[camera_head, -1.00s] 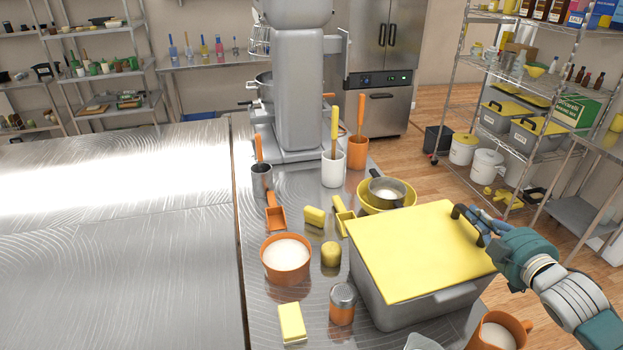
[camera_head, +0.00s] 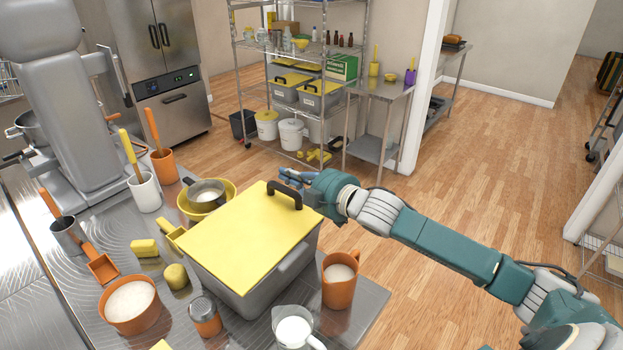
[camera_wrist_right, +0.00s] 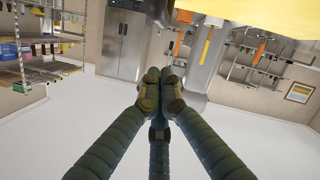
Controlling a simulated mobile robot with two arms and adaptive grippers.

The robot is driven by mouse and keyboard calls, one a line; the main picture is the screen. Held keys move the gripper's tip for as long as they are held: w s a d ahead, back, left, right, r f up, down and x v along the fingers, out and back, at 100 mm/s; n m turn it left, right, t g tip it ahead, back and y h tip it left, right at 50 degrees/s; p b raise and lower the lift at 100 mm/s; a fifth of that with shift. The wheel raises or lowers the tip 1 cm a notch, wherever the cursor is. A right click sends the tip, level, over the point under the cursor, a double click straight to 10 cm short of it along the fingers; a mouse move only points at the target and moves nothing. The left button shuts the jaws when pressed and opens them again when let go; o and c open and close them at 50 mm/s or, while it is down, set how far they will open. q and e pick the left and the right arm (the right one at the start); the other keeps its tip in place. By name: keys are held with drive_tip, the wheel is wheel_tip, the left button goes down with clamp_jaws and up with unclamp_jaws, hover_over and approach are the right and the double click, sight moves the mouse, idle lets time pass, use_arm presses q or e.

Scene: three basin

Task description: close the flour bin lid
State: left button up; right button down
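The flour bin (camera_head: 290,276) is a grey box at the right end of the steel table. Its flat yellow lid (camera_head: 240,238) lies across the top; I cannot tell whether a small gap remains under its edges. A dark handle (camera_head: 286,194) stands at the lid's far right edge. My right gripper (camera_head: 288,177) is just beyond the handle, past the lid's far edge, and seems apart from it. In the right wrist view its fingertips (camera_wrist_right: 160,90) meet with nothing between them, and the yellow lid (camera_wrist_right: 265,18) shows at top right. My left gripper is not in view.
An orange mug (camera_head: 338,288), a clear jug (camera_head: 293,328) and a shaker (camera_head: 205,316) stand close around the bin. A saucepan (camera_head: 206,192) sits in a yellow bowl to its left. The floor right of the table is open.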

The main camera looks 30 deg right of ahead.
drive_tip(key=d+b+v, duration=0.1)
drive_tip(key=b+v, duration=0.1)
drive_tip(key=v, duration=0.6)
drive_tip(key=shift+w+b, duration=0.2)
drive_tip(key=shift+b, duration=0.2)
drive_tip(key=shift+d, duration=0.1)
